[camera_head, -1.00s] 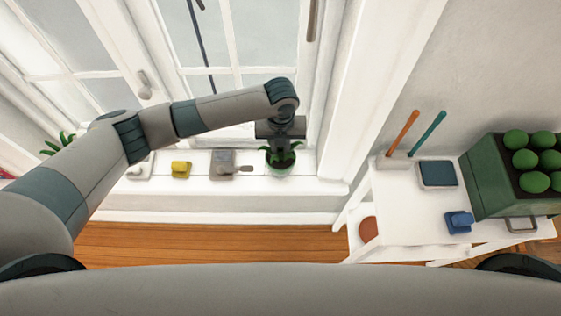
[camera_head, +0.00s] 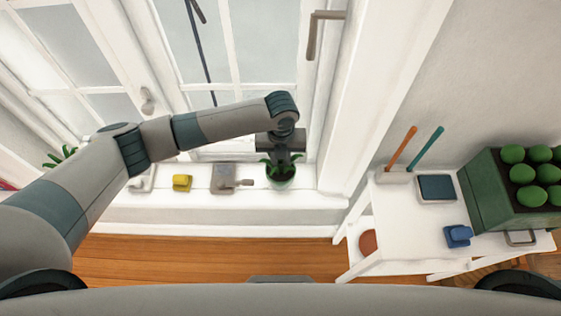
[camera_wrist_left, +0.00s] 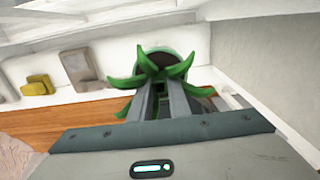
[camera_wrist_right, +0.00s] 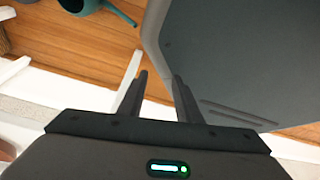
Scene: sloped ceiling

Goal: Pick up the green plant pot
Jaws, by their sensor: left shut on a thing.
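The green plant pot (camera_head: 281,182), with a leafy plant in it, is at the right end of the white window sill in the head view. I cannot tell whether it rests on the sill or is slightly above it. My left gripper (camera_head: 283,156) reaches down from above and is shut on the pot. In the left wrist view the fingers (camera_wrist_left: 157,98) come in among the green leaves (camera_wrist_left: 172,68), which hide their tips and part of the pot. My right gripper (camera_wrist_right: 160,78) is open and empty, above the floor in the right wrist view.
A grey object (camera_head: 223,179) and a yellow object (camera_head: 182,183) stand left of the pot on the sill. A white table (camera_head: 400,225) at the right holds a green crate (camera_head: 482,195), a blue object (camera_head: 458,236) and tools. A teal watering can (camera_wrist_right: 85,5) shows in the right wrist view.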

